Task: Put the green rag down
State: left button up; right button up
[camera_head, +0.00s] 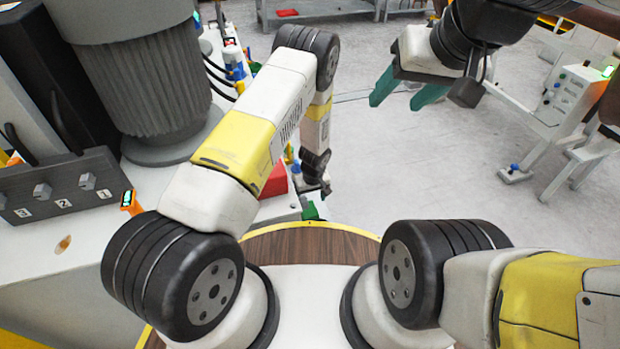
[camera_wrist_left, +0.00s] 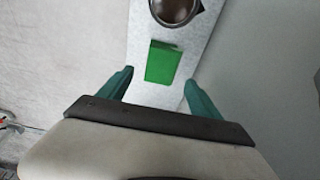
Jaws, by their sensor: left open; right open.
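The green rag (camera_wrist_left: 162,62) shows in the left wrist view as a small bright green folded piece lying on a pale grey ledge (camera_wrist_left: 150,95). My left gripper (camera_wrist_left: 158,77) is open, its teal fingers apart on either side of the rag and not closed on it. In the head view a bit of green (camera_head: 311,209) shows just below the end of my left arm; the left fingers cannot be made out there. My right gripper (camera_head: 397,97) is open and empty at the upper right, above the floor.
A large grey ribbed machine (camera_head: 150,85) stands on a pale bench at the left, with a switch box (camera_head: 62,187) before it. A red item (camera_head: 273,180) sits at the bench edge. A white control stand (camera_head: 575,95) is at the right. The middle floor is clear.

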pick_arm(q)
jog(key=s+a+r+t+h, duration=0.1)
jog(key=a+r, duration=0.2)
jog(key=r, duration=1.5)
jog(key=a+r+t+h, duration=0.1)
jog(key=a+r, duration=0.3)
jog(key=r, duration=1.5)
jog(key=s+a+r+m, duration=0.2)
jog(key=s+a+r, duration=0.3)
jog(key=s+r, duration=0.65)
jog(key=s+a+r+m+t, duration=0.2)
jog(key=s+r, duration=0.5)
jog(key=s, duration=0.5)
jog(key=shift+s+a+h, duration=0.3)
jog(key=shift+s+h, duration=0.1)
jog(key=shift+o, duration=0.5)
jog(key=shift+r, duration=0.1)
